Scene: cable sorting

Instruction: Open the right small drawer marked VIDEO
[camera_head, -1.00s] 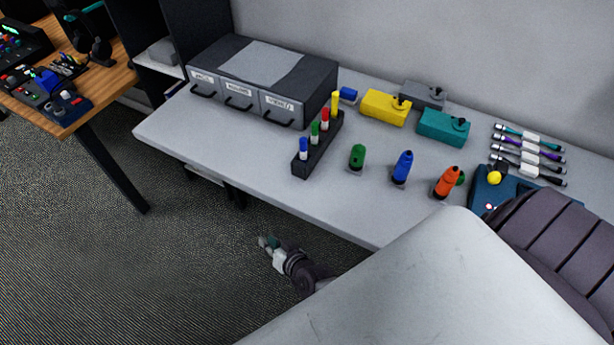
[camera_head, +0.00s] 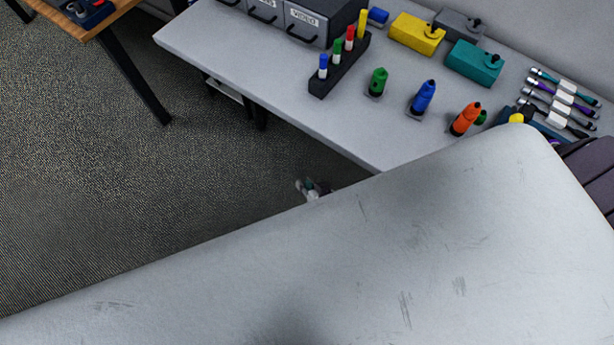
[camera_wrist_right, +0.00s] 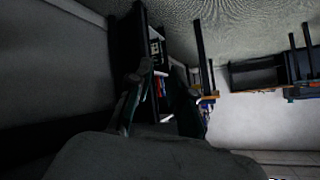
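The drawer marked VIDEO (camera_head: 318,30) is the rightmost small grey drawer of the cabinet on the table, at the top of the head view. It looks shut, with a dark handle at its front. The cabinet's top is cut off by the picture edge. My right gripper (camera_head: 308,189) is below the table's front edge, well apart from the drawer and partly hidden by a large pale surface. In the right wrist view my right gripper (camera_wrist_right: 162,75) shows two dark fingers spread with a gap and nothing held between them. The drawer is not recognisable there. My left gripper is not in view.
A marker rack (camera_head: 341,70) stands just right of the drawer front. Green (camera_head: 378,82), blue (camera_head: 423,98) and orange (camera_head: 465,119) bottle-like items stand further right. The white table (camera_head: 240,60) is clear in front of the drawers. A wooden desk (camera_head: 95,22) is at upper left.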

